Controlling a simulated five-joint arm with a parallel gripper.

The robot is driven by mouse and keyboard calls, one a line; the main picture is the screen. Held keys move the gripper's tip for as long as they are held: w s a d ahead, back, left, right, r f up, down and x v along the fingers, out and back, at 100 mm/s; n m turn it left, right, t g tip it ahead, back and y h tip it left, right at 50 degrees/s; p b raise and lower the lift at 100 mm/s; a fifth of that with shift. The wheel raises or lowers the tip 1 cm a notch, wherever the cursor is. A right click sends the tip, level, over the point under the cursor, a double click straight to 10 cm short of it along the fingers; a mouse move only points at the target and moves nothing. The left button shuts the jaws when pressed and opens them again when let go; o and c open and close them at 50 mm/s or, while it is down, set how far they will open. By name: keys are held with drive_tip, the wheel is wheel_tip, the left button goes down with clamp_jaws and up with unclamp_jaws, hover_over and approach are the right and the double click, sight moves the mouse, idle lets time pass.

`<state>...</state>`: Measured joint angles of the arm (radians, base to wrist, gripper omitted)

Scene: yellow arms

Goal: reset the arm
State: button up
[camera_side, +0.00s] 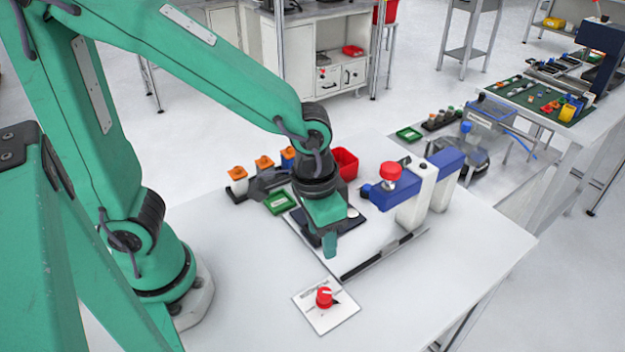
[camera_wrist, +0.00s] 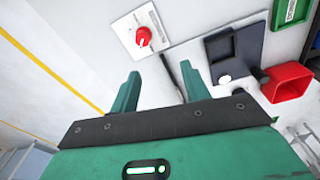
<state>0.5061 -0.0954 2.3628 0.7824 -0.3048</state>
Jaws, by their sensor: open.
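My green arm reaches over the white table from the left in the side view. My gripper (camera_side: 328,243) hangs above the table, close to a dark flat pad (camera_side: 351,226) and behind the white plate with the red knob. In the wrist view my gripper (camera_wrist: 158,76) shows two green fingers spread apart, with nothing between them but table and a thin dark rod beyond. Whether the fingers touch anything in the side view is hard to tell.
A red knob (camera_side: 324,298) sits on a white plate at the table's front. A blue and white device (camera_side: 419,186) with a red cap stands right. A red bin (camera_side: 345,162), a green tray (camera_side: 280,202) and orange-topped containers (camera_side: 264,163) stand behind. The front left table is clear.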

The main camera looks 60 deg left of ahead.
drive_tip(key=s+a+r+n+t, duration=0.2)
drive_tip(key=s+a+r+t, duration=0.1)
drive_tip(key=a+r, duration=0.8)
drive_tip(key=a+t, duration=0.1)
drive_tip(key=a, duration=0.2)
drive_tip(key=shift+s+a+r+t, duration=0.15)
drive_tip(key=shift+s+r+t, duration=0.05)
drive_tip(key=shift+t, duration=0.2)
